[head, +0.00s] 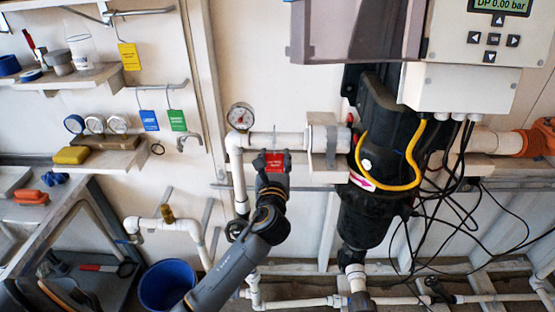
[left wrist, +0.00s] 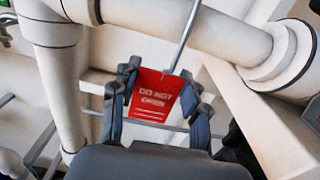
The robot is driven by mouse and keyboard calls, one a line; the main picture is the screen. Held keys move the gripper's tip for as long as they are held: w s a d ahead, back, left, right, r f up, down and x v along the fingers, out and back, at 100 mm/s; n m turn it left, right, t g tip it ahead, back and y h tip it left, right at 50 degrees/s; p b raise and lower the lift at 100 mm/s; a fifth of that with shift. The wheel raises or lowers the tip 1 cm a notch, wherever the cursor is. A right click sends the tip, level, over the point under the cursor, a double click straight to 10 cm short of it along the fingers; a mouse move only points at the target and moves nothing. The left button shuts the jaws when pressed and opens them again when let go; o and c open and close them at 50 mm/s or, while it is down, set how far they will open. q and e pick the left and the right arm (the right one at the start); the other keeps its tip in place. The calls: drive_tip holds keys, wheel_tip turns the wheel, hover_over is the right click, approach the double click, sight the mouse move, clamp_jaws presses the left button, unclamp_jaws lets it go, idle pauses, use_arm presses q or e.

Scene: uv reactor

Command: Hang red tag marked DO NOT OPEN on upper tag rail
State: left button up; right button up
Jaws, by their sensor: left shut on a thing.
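The red tag (head: 275,160) is held upright between the fingers of my left gripper (head: 272,166), in front of the white horizontal pipe below the gauge. In the left wrist view the tag (left wrist: 158,98) reads "DO NOT" with a smaller second line. A thin grey wire hook (left wrist: 185,38) rises from its top, in front of the pipe. The left gripper (left wrist: 156,90) is shut on the tag's sides. The upper tag rail (head: 142,12) is on the wall at upper left, with a yellow tag (head: 129,56) hanging below it.
A lower rail (head: 160,84) carries a blue tag (head: 149,120) and a green tag (head: 178,120). A wall post (head: 205,80) stands between the rails and the gauge (head: 241,116). Shelves with cups and gauges are at left. The black reactor (head: 377,210) with cables is at right.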

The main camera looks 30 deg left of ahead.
use_arm(q)
drive_tip(key=shift+f, duration=0.4)
drive_tip(key=shift+s, duration=0.1)
drive_tip(key=shift+f, duration=0.3)
drive_tip(key=o, duration=0.9)
use_arm(e)
drive_tip(key=shift+d, duration=0.55)
use_arm(q)
drive_tip(key=shift+o, duration=0.2)
